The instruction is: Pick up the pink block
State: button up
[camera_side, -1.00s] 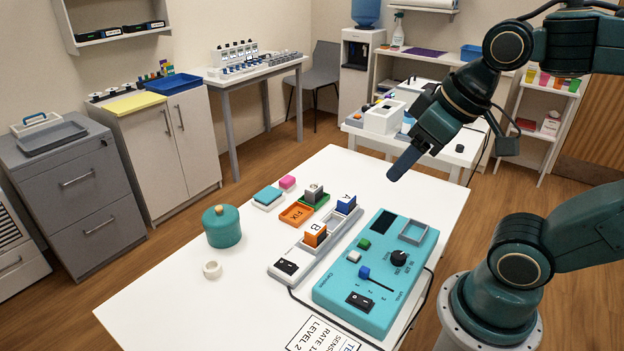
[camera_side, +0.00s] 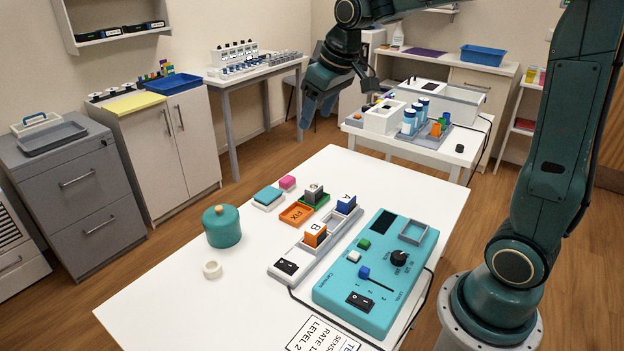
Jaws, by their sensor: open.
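The pink block (camera_side: 287,183) is small and sits near the far left part of the white table (camera_side: 160,290), just behind a teal block on a white base (camera_side: 268,197). My gripper (camera_side: 306,116) is above and beyond the table's far edge, up and slightly right of the pink block in the picture. It is open and apart from the block. Nothing hides the pink block.
An orange FIX tray (camera_side: 296,214), a green tray with a grey block (camera_side: 314,196), a white rack with blocks (camera_side: 318,240) and a teal control box (camera_side: 375,275) stand nearby. A teal lidded jar (camera_side: 221,226) and white ring (camera_side: 212,270) are left. The left front table is clear.

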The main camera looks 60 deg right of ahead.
jog(key=w+d+f+g, duration=0.1)
jog(key=w+d+f, duration=1.3)
jog(key=w+f, duration=0.2)
jog(key=x, duration=0.2)
jog(key=shift+f, duration=0.4)
jog(key=shift+w+f, duration=0.1)
send_over(288, 179)
jog(key=s, duration=0.2)
notch_tip(288, 179, down, 7)
jog(key=shift+w+a+f, duration=0.1)
jog(key=shift+f, duration=0.15)
jog(key=shift+w+f, duration=0.1)
jog(key=shift+f, duration=0.15)
jog(key=shift+x, duration=2.6)
jog(key=shift+w, duration=0.1)
